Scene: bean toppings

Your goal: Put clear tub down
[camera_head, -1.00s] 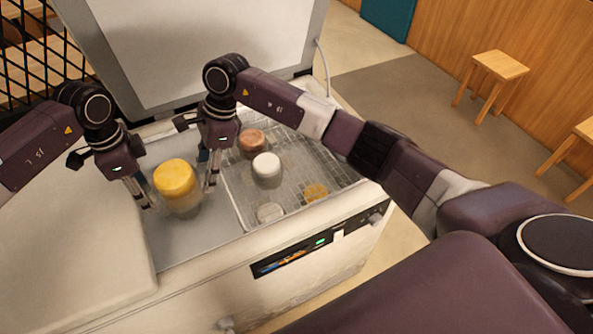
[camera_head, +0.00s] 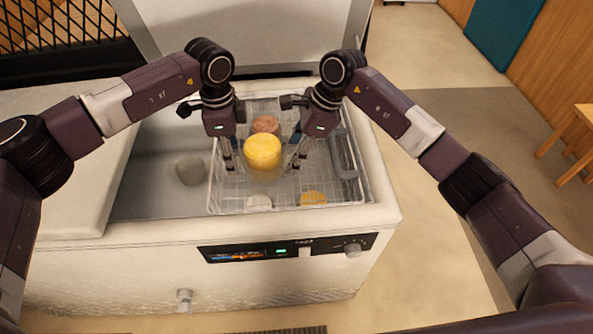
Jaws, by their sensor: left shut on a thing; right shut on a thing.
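The clear tub (camera_head: 263,172) has a yellow top and see-through sides. It is upright between my two grippers, over the wire basket (camera_head: 212,190) in the open chest freezer. My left gripper (camera_head: 231,163) is shut on its left side. My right gripper (camera_head: 295,162) is shut on its right side. I cannot tell whether the tub's bottom touches anything below. It covers the middle of the basket.
A brown-topped tub (camera_head: 266,124) is behind the held tub in the basket. A pale round top (camera_head: 259,202) and an orange one (camera_head: 313,198) are at the basket's front. A pale rounded shape (camera_head: 190,172) shows in the freezer's left part.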

